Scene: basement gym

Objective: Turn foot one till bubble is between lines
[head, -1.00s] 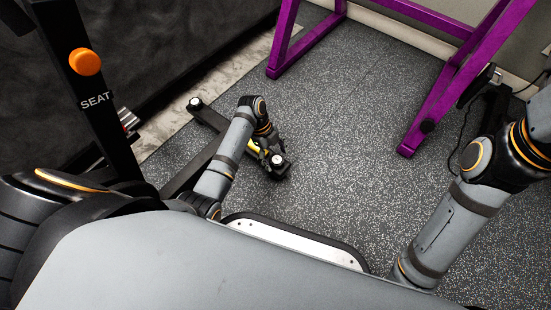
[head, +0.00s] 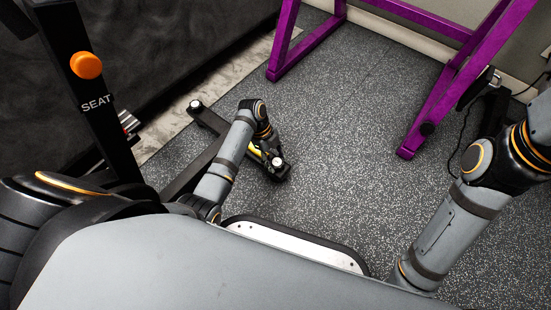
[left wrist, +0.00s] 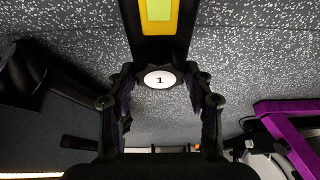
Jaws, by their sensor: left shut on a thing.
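Foot one (left wrist: 160,79) is a dark knob with a white cap marked "1", seen upright in the left wrist view. It shows in the head view as a white-capped knob (head: 277,162) at the near end of a black floor beam. My left gripper (left wrist: 161,96) is shut on the knob, one finger on each side. In the head view my left gripper (head: 269,149) reaches down over the beam end. The yellow level (left wrist: 160,14) is cut off by the top edge of the left wrist view; I cannot make out its bubble or lines. My right gripper is out of view.
Another white-capped foot (head: 195,104) is at the beam's far end. A black post marked "SEAT" with an orange knob (head: 87,65) stands at left. A purple frame (head: 440,105) stands at upper right. The speckled floor (head: 340,130) between is clear.

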